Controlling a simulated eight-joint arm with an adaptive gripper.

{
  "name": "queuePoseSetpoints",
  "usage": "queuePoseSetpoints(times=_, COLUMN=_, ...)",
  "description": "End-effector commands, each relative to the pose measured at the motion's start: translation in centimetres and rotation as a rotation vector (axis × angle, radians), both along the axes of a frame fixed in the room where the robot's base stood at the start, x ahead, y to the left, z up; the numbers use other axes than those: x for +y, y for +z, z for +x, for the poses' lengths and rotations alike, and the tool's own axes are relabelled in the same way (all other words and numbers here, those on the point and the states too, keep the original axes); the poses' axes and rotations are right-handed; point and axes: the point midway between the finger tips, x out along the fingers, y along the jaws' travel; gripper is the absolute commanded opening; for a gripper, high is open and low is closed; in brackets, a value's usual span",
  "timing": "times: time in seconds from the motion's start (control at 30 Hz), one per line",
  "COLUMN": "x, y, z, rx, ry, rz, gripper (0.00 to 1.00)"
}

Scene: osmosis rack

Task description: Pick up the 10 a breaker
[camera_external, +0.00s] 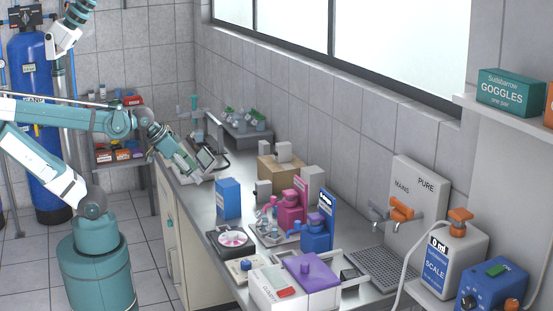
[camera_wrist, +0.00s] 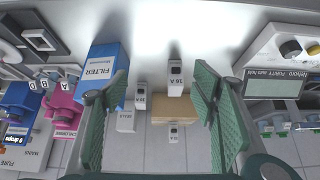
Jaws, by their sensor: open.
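Several small white breakers show in the wrist view. The nearest breaker (camera_wrist: 175,72) stands upright on the steel bench, its label looking like 16 A or 10 A. A second breaker (camera_wrist: 142,97) stands beyond it to the left, and a third breaker (camera_wrist: 173,133) is at the cardboard box; their labels are too small to read surely. In the external view, one breaker (camera_external: 263,190) stands on the bench and another (camera_external: 283,151) on the box. My gripper (camera_external: 205,170) is open and empty above the bench's far part. Its fingertips (camera_wrist: 162,72) flank the nearest breaker in the picture; I see no contact.
A blue filter box (camera_wrist: 100,66) is left of the breakers, before a seals box (camera_wrist: 126,120). The cardboard box (camera_wrist: 170,108) is behind. A purity meter (camera_wrist: 276,82) stands right. Pink (camera_external: 291,207) and blue (camera_external: 317,235) devices stand nearer the external camera.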

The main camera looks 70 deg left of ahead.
Motion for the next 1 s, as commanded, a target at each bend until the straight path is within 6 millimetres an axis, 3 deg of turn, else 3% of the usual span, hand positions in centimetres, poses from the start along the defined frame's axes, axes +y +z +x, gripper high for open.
queuePoseSetpoints(times=0.13, x=0.0, y=0.0, z=0.0, rx=0.0, ry=0.0, rz=0.0, gripper=0.54)
queuePoseSetpoints(times=0.63, x=-0.1, y=0.5, z=0.4, rx=0.009, ry=-0.018, rz=0.012, gripper=0.54)
queuePoseSetpoints(times=1.0, x=-0.5, y=3.1, z=3.3, rx=0.073, ry=-0.16, rz=0.099, gripper=0.54)
